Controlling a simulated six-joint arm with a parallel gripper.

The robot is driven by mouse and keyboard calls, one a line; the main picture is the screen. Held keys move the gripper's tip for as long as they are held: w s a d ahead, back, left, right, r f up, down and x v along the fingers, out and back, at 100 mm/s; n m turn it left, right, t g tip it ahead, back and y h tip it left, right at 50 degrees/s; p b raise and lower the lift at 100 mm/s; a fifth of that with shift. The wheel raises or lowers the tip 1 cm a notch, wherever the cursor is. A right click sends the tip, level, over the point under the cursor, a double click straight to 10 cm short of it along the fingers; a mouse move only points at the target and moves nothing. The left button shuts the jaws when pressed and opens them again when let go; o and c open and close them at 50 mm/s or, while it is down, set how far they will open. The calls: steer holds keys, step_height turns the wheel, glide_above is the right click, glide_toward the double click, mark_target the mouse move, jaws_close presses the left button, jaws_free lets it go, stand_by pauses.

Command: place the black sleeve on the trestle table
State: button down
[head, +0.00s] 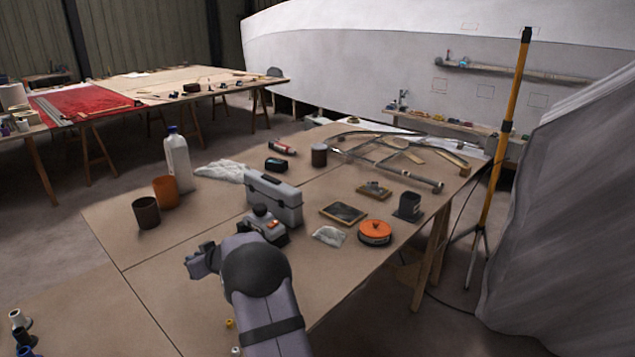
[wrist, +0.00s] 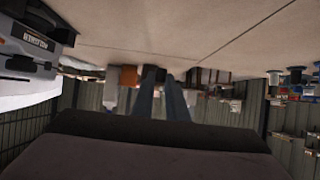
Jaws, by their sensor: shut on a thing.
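My gripper (head: 197,262) is low over the near side of the wooden trestle table (head: 105,235), left of a grey-and-white device. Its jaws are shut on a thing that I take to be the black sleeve. The sleeve cannot be made out clearly in either view, being small and hidden by the jaws. In the wrist view the two long dark fingers (wrist: 163,90) point away from the camera, with the tabletop at the top of the picture. I cannot tell whether the held thing touches the tabletop.
A dark cup (head: 146,212), an orange cup (head: 165,192) and a white bottle (head: 178,162) stand beyond my gripper. A grey toolbox (head: 273,196) and the grey-and-white device (head: 266,226) are to its right. Small fittings (head: 20,336) stand at bottom left. Tabletop left of my gripper is clear.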

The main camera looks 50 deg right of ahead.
mark_target(205, 292)
steer(key=shift+f+b, duration=1.05)
steer(key=shift+f, duration=3.95)
steer(key=shift+f, duration=0.1)
steer(key=c, duration=1.7)
jaws_free()
steer(key=shift+c, duration=0.2)
steer(key=shift+s+r, duration=0.3)
steer(key=v, duration=1.1)
steer(key=shift+s+b, duration=0.15)
steer(key=shift+b, duration=0.15)
